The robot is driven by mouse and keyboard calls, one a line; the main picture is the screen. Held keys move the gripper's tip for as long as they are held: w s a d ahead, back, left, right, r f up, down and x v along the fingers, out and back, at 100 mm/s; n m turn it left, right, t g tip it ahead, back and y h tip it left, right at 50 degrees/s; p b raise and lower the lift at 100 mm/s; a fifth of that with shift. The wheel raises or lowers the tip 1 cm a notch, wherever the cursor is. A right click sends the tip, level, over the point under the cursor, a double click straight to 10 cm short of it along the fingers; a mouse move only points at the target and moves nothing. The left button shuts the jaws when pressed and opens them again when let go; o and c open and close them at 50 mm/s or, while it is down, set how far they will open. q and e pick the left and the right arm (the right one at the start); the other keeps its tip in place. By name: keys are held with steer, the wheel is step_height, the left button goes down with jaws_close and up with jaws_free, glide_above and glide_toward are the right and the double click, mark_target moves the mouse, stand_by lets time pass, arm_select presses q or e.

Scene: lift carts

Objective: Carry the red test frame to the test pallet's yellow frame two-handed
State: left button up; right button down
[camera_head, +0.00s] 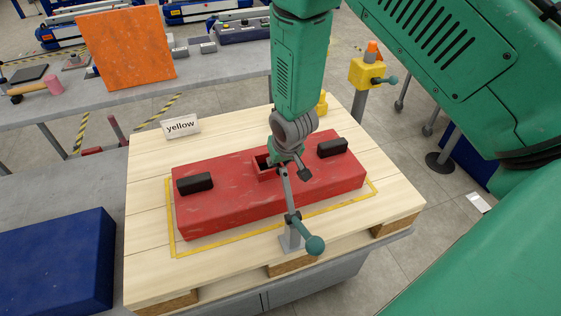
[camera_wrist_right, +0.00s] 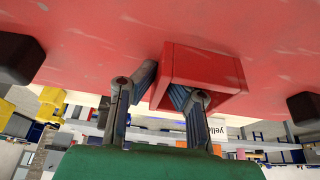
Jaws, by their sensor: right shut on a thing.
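The red test frame (camera_head: 235,205), a long red block with a black grip near each end, is over the wooden test pallet (camera_head: 150,275). It appears to lie flat there, inside the yellow frame (camera_head: 240,237) outlined on the boards, whose far side is mostly hidden. My right gripper (camera_head: 285,160) comes down at the block's middle. In the right wrist view, its fingers (camera_wrist_right: 157,88) are shut on a wall of the red box-shaped socket (camera_wrist_right: 205,68), one finger inside and one outside. My left gripper is out of view.
A "yellow" sign (camera_head: 181,126) stands at the back left. A blue block (camera_head: 55,262) is left of the pallet. A grey table (camera_head: 215,75) with an orange panel (camera_head: 125,47) stands behind.

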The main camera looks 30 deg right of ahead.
steer(key=shift+w+a, duration=0.15)
steer(key=c, duration=1.6)
jaws_free()
steer(key=shift+s+a+f, duration=0.1)
steer(key=shift+s+f, duration=0.05)
steer(key=shift+s, duration=0.15)
steer(key=shift+s+r, duration=0.1)
steer(key=shift+r, duration=0.3)
steer(key=v, duration=1.1)
steer(key=shift+a+r, duration=0.1)
steer(key=shift+r, duration=0.1)
